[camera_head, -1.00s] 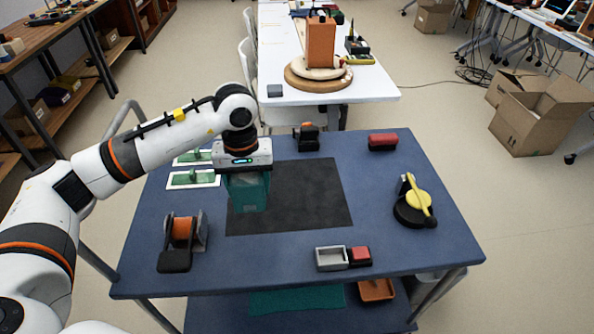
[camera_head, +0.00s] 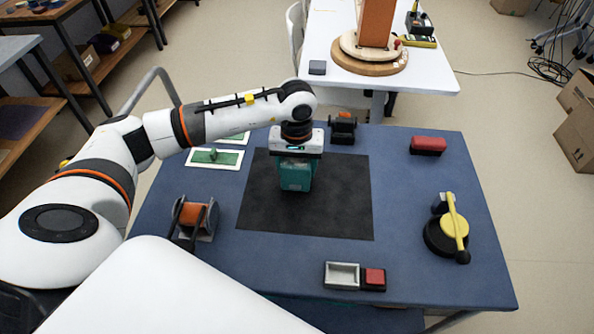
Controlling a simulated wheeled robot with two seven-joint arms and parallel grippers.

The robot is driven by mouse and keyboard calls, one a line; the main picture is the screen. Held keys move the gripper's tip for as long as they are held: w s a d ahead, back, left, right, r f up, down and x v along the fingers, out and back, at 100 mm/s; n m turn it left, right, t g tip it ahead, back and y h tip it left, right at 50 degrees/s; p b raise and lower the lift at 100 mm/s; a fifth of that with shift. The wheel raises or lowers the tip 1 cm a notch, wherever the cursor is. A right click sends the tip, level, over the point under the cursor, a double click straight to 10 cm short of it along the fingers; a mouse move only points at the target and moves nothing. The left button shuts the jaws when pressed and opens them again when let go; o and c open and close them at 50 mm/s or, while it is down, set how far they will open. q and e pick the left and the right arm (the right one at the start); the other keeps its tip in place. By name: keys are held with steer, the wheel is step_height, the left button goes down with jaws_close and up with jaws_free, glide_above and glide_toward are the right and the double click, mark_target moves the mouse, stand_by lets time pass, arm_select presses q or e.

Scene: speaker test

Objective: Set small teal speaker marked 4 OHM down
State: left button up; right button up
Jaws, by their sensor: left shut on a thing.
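My left gripper (camera_head: 296,160) reaches in from the left over the middle of the blue table. It is shut on the small teal speaker (camera_head: 296,178), which hangs upright below the gripper body. The speaker's top is partly hidden by the gripper, and its marking is too small to read. The speaker is over the upper middle of the black mat (camera_head: 335,206); I cannot tell whether its bottom touches the mat. My right gripper is not in view.
Green boards (camera_head: 214,157) lie left of the mat, an orange spool holder (camera_head: 192,216) at lower left. A grey tray (camera_head: 341,276) and red-topped block (camera_head: 373,279) sit in front. A yellow-black device (camera_head: 449,231) and red block (camera_head: 428,145) stand right. The mat's right part is clear.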

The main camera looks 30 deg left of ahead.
arm_select(q)
steer(key=shift+f, duration=1.35)
steer(key=o, duration=1.4)
step_height(320, 180, up, 12)
steer(key=shift+r+b, duration=0.1)
steer(key=shift+b, duration=0.4)
